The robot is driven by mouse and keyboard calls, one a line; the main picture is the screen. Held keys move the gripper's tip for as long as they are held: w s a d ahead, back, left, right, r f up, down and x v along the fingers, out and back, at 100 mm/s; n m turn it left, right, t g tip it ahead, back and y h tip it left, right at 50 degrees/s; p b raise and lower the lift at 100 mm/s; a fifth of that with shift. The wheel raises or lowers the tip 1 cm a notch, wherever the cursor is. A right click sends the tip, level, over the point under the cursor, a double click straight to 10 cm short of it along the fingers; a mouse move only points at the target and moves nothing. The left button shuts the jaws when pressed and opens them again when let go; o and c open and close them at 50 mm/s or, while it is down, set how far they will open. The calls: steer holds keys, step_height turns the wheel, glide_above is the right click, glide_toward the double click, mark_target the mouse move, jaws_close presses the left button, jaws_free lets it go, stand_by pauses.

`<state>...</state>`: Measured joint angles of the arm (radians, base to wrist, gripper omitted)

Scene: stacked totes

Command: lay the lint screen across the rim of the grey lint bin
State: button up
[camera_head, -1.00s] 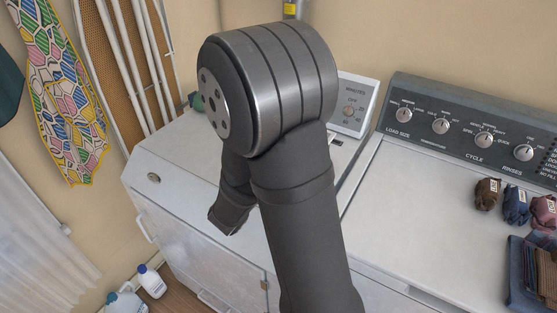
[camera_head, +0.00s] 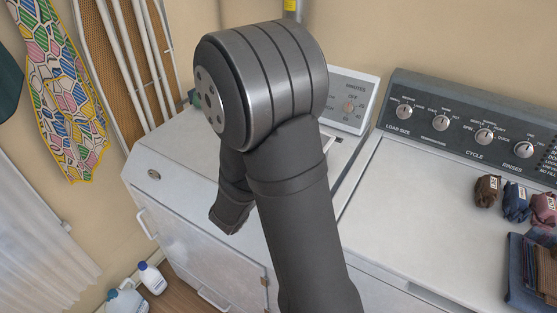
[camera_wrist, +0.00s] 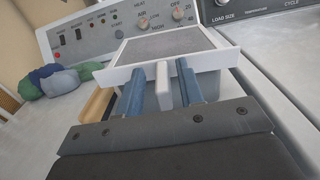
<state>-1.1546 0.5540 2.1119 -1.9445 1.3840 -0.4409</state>
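The lint screen (camera_wrist: 165,48), a grey mesh panel in a white frame, lies in front of the dryer's control panel in the wrist view. A white tab (camera_wrist: 164,84) projects from its near edge toward me. My gripper (camera_wrist: 162,78) has its blue fingers on either side of this tab. Whether they press on it or stand slightly apart is not clear. In the head view my arm hides the gripper and most of the screen.
Green and blue bundles (camera_wrist: 58,80) lie left of the screen, with a wooden piece (camera_wrist: 97,104) nearer. The dryer's control panel (camera_head: 352,98) stands close behind. The washer (camera_head: 420,215) on the right carries small dark bundles (camera_head: 515,203) and folded cloth (camera_head: 530,270). Its near top is clear.

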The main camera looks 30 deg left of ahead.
steer(key=shift+s+r, duration=0.1)
steer(key=shift+r, duration=0.55)
steer(key=s, duration=1.1)
steer(key=shift+s, duration=0.4)
steer(key=shift+f, duration=0.1)
steer(key=shift+w, duration=0.1)
steer(key=w, duration=1.1)
steer(key=shift+w, duration=0.3)
steer(key=shift+w+f, duration=0.2)
steer(key=shift+f, duration=0.4)
steer(key=shift+s+r, duration=0.1)
